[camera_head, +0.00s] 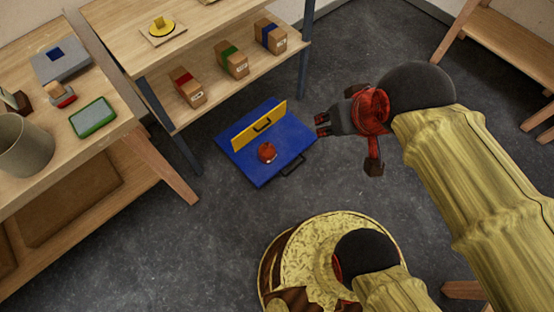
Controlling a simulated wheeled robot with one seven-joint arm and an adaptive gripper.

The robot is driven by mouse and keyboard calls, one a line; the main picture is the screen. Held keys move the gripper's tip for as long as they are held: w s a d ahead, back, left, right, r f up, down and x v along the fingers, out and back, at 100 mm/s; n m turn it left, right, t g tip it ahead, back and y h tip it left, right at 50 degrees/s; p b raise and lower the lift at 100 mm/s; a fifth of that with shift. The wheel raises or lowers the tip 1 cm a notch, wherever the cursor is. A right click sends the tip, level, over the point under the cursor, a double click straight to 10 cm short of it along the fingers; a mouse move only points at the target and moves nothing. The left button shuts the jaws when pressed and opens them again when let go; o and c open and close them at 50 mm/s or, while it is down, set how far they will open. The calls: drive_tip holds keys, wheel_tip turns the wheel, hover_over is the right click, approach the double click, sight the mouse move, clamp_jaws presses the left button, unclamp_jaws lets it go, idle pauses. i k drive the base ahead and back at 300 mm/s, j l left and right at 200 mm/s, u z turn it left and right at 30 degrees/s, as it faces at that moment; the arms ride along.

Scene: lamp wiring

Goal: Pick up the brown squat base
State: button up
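A squat, round reddish-brown piece (267,152) lies on the blue tray or case (262,174) on the floor. It is the closest match to the brown squat base, but its small size leaves this uncertain. My gripper (322,125) is right of and above it in the picture, pointing left near the case's right edge. Its two dark fingers are apart with nothing visible between them. No contact with the brown piece shows.
A wooden shelf (208,77) holds several cartons. The left table (108,146) holds a green-rimmed tray (93,117) and a grey pot (24,148).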

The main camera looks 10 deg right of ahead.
sight(268, 154)
drive_tip(key=j, duration=0.4)
drive_tip(key=i+j+u, duration=0.1)
drive_tip(key=j, duration=0.3)
drive_tip(key=i+j+u, duration=0.1)
drive_tip(key=j, duration=0.3)
drive_tip(key=i+j, duration=0.15)
drive_tip(key=j, duration=0.25)
